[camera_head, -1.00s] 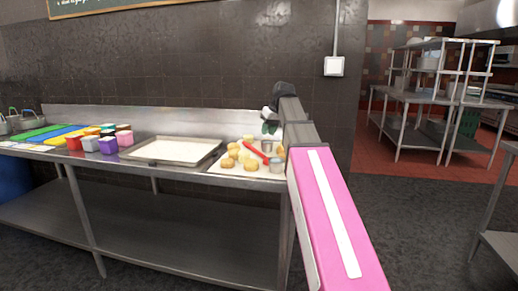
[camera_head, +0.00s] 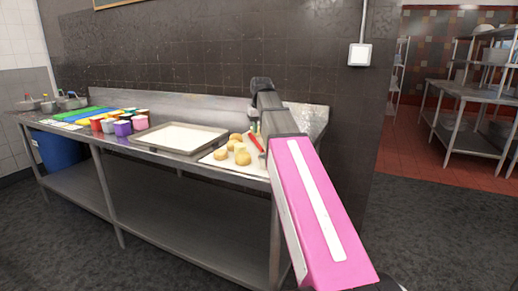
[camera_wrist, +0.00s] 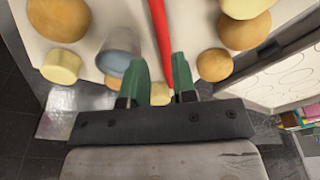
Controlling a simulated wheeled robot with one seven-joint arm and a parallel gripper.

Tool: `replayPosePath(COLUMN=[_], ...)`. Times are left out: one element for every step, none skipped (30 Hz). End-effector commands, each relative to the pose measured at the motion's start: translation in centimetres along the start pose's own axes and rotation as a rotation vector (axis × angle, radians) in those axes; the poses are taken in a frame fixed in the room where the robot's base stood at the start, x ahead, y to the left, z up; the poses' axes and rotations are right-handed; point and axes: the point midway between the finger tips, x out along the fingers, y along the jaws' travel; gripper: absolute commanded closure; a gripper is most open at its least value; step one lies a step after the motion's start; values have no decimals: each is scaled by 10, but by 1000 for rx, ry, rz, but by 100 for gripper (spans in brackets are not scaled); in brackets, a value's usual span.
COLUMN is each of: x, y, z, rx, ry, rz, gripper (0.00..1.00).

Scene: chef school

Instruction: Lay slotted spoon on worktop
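A long red utensil (camera_head: 256,143), which may be the slotted spoon, lies among the potatoes on a pale board (camera_head: 216,159) at the worktop's right end. No slotted end is visible. In the wrist view the red shaft (camera_wrist: 161,28) runs from the top edge down to the gap between my fingertips. My gripper (camera_wrist: 161,72) has two green fingers standing apart, with a gap around the shaft's near end. It looks open, and I see no firm contact. In the head view my arm hides most of the gripper. The steel worktop (camera_head: 200,171) runs along the wall.
Several potatoes (camera_head: 243,158) and a metal cup (camera_wrist: 119,50) sit close around the fingers. A shallow tray (camera_head: 180,137) stands left of the board, then coloured tubs (camera_head: 122,127) and coloured boards (camera_head: 75,119). A narrow bare strip runs along the worktop's front edge.

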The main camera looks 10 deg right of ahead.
Motion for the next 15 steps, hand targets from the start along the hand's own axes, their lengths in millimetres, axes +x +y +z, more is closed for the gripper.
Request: replayPosePath(x=[8,10,13,15,16,18,19,21,23,26,29,34,37,41,47], y=[0,0,0,0,0,0,0,-1,-1,-1,-2,-2,-3,-3,-4], z=[1,1,1,1,1,1,1,1,2,3,3,5,6,6,8], rx=[0,0,0,0,0,-1,-1,-1,-1,-1,-1,-1,-1,-1,-1], ry=[-1,-1,-1,-1,0,0,0,0,0,0,0,-1,-1,-1,-1], rz=[0,0,0,0,0,0,0,0,-1,-1,-1,-1,-1,-1,-1], gripper=[74,74,74,74,74,74,74,74,74,74,74,74,74,74,74])
